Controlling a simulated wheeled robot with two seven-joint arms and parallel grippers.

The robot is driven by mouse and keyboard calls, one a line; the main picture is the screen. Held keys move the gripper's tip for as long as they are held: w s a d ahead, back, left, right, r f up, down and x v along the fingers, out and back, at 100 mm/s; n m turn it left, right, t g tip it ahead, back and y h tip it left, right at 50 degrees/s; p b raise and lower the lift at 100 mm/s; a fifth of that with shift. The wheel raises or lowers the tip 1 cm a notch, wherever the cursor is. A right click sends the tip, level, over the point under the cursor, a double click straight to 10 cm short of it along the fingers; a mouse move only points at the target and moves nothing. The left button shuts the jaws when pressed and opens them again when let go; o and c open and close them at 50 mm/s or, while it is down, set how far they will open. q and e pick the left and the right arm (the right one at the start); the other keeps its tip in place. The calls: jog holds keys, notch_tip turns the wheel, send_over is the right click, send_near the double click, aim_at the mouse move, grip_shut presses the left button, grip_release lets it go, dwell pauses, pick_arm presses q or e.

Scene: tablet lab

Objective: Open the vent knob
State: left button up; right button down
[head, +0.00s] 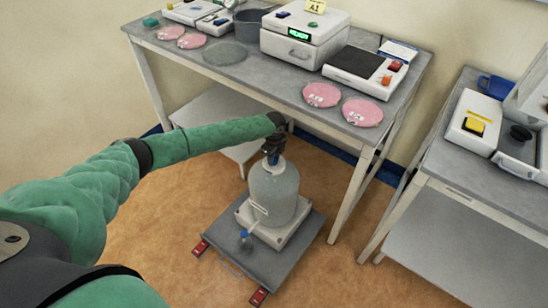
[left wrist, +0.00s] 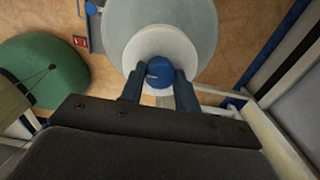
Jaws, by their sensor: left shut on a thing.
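The vent knob (left wrist: 159,74) is a small blue knob on top of the white cap (left wrist: 190,45) of a large translucent carboy. In the left wrist view my left gripper (left wrist: 158,82) has its two dark fingers on either side of the knob, shut on it. In the head view the carboy (head: 275,192) stands upright on a white block on a low grey cart, and my left gripper (head: 273,157) comes down on its top from above. The gripper mostly hides the knob there. A small tap with a blue top (head: 244,234) sticks out low at the carboy's front. My right gripper is not in view.
The grey cart (head: 285,262) has red feet (head: 258,297) on the floor. Behind it stands a lab bench (head: 240,75) with pink dishes (head: 321,95), a boxy device (head: 305,35) and a scale (head: 365,70). Another table (head: 450,160) is at the right. Floor around the cart is clear.

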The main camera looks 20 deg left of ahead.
pick_arm(q)
jog(key=shift+n, duration=0.3)
jog(key=shift+n+p, duration=0.5)
jog(key=shift+n, duration=0.1)
jog(key=shift+r+n, duration=0.1)
jog(key=shift+n, duration=0.2)
jog(key=n+p, duration=0.4)
jog(key=n, duration=0.4)
jog(key=shift+p, duration=0.35)
jog(key=n+p, duration=0.3)
jog(key=n, duration=0.3)
jog(key=shift+n+p, duration=0.5)
jog(key=shift+n, duration=0.4)
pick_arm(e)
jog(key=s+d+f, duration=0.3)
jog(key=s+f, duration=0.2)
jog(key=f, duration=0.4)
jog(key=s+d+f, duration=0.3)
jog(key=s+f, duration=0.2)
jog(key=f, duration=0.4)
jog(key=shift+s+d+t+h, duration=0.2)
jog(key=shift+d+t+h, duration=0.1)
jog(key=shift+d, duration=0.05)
pick_arm(q)
jog(key=shift+w, duration=0.1)
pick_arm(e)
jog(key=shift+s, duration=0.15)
